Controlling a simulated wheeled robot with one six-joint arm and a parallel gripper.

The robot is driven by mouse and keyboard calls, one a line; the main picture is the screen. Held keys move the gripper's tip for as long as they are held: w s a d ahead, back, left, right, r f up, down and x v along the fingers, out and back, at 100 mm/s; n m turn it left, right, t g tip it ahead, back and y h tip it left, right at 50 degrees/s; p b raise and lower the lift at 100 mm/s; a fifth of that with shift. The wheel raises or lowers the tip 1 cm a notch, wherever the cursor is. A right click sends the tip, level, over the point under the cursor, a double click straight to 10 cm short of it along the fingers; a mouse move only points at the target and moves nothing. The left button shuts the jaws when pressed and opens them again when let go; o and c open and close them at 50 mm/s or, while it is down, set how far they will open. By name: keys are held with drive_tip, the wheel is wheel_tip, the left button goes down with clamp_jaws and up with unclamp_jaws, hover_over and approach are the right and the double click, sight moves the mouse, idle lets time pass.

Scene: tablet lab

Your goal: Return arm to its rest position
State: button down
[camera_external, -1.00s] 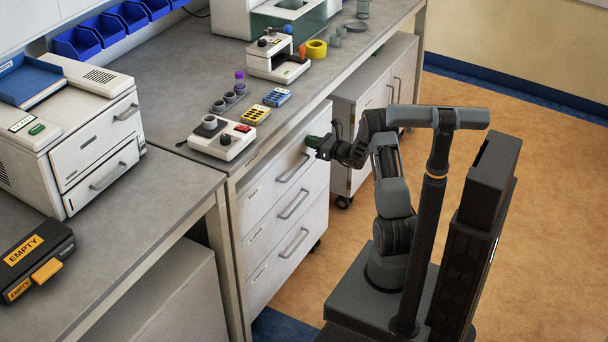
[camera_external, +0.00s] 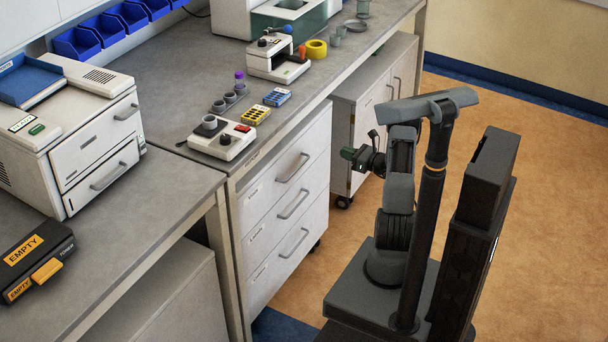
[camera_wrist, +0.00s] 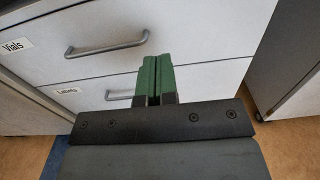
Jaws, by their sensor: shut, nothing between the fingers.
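My gripper (camera_external: 348,153) is drawn back near my column in the external view, in the air over the floor and to the right of the drawer cabinet. In the wrist view its green fingertips (camera_wrist: 154,80) are together with nothing between them. The arm is folded, with its links close above my base. The gripper touches nothing that I can see.
The drawer cabinet (camera_external: 262,213) stands to the left under the bench (camera_external: 180,105); its drawers look shut. A drawer labelled Vials (camera_wrist: 105,25) shows in the wrist view. Another cabinet (camera_external: 352,120) stands behind the gripper. Orange floor (camera_external: 545,200) is clear to the right.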

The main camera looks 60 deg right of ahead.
drive_tip(key=shift+s+f, duration=0.1)
drive_tip(key=shift+s, duration=0.05)
drive_tip(key=s+a+n+g+y+p, duration=0.35)
drive_tip(key=a+n+g+y, duration=0.5)
drive_tip(key=a+n, duration=0.55)
drive_tip(key=s+a+r+n+g+h+p, duration=0.1)
drive_tip(key=a+r+n+g+h+p, duration=0.1)
drive_tip(key=a+r+n+p, duration=0.4)
drive_tip(key=s+a+r+n+g+h+p, duration=0.1)
drive_tip(key=a+r+n+p, duration=0.5)
drive_tip(key=r, duration=0.9)
drive_tip(key=s+a+r+n+g+h+p, duration=0.2)
drive_tip(key=a+r+n+h+p, duration=0.3)
drive_tip(key=a+r+n, duration=0.4)
wheel_tip(320, 180, up, 2)
drive_tip(key=shift+r+n+g+p, duration=0.25)
drive_tip(key=shift+n+g+p, duration=0.2)
drive_tip(key=shift+n+p, duration=0.1)
drive_tip(key=shift+h, duration=0.25)
